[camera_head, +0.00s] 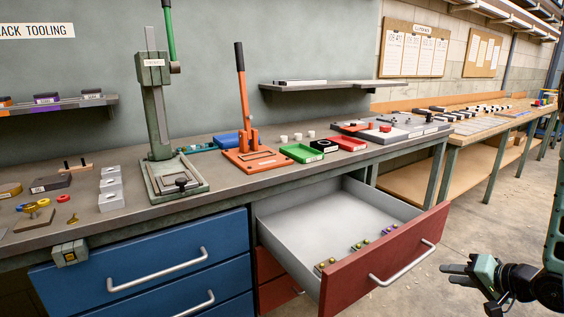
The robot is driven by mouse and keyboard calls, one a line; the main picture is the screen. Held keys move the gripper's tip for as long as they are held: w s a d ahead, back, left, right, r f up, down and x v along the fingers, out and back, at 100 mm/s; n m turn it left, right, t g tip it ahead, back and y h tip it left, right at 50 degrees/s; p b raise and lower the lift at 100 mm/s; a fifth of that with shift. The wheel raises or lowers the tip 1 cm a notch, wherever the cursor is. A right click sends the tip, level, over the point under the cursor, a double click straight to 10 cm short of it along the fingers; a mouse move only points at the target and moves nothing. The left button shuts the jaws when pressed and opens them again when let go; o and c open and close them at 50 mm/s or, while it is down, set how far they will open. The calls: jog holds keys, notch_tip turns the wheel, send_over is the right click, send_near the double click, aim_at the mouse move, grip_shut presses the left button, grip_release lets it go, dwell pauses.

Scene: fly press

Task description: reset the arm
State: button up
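My arm (553,240) comes in at the right edge. My gripper (446,274) is low at the right, over the floor and to the right of the open red drawer. Its fingers point left toward the drawer front and do not touch it. The two fingertips show a little apart, with nothing seen between them.
The red drawer (345,285) stands pulled out, with several small parts inside. The bench (235,195) carries a green press (155,110), an orange lever press (257,160) and trays. Blue drawers (150,262) are shut. Floor (490,230) is clear at right.

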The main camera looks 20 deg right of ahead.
jog(key=w+a+r+n+g+h, duration=0.3)
jog(key=w+a+r+n+g, duration=0.25)
jog(key=a+r, duration=0.35)
jog(key=s+a+r+n+g+p, duration=0.2)
jog(key=s+a+r+n+p, duration=0.2)
jog(key=a, duration=0.7)
jog(key=s+a+r+n+g+y+p, duration=0.1)
jog(key=s+a+r+n+p, duration=0.2)
jog(key=s+a+r, duration=0.4)
jog(key=s+a+r+n+g+p, duration=0.2)
jog(key=s+a+r+n+p, duration=0.2)
jog(key=s+a, duration=0.4)
jog(key=a+r+p, duration=0.1)
jog(key=a+r, duration=0.1)
jog(key=a, duration=0.5)
jog(key=shift+s+a+r+n+g+y, duration=0.15)
jog(key=shift+r+n+g+y, duration=0.1)
jog(key=shift+n+g+y, duration=0.1)
